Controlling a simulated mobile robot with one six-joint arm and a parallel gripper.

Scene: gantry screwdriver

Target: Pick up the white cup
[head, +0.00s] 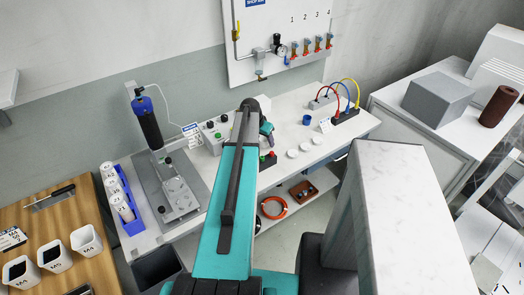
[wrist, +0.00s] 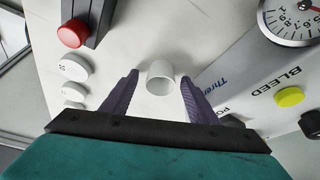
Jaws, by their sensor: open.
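A small white cup (wrist: 160,84), round and open-mouthed, shows in the wrist view on a pale surface. My gripper (wrist: 159,75) is open, with one dark finger on the left of the cup and one on the right. Gaps show between the cup and both fingers, and I cannot tell how far the fingertips are above the surface. In the head view my gripper (head: 266,131) is over the white bench (head: 335,135), partly behind my arm. I cannot make out the cup there.
A box with a red button (wrist: 73,35) and white discs (wrist: 75,67) lie left of the gripper. A panel with a gauge (wrist: 295,22) and a yellow-green button (wrist: 289,97) is on the right. A blue cup (head: 307,119) stands farther right on the bench.

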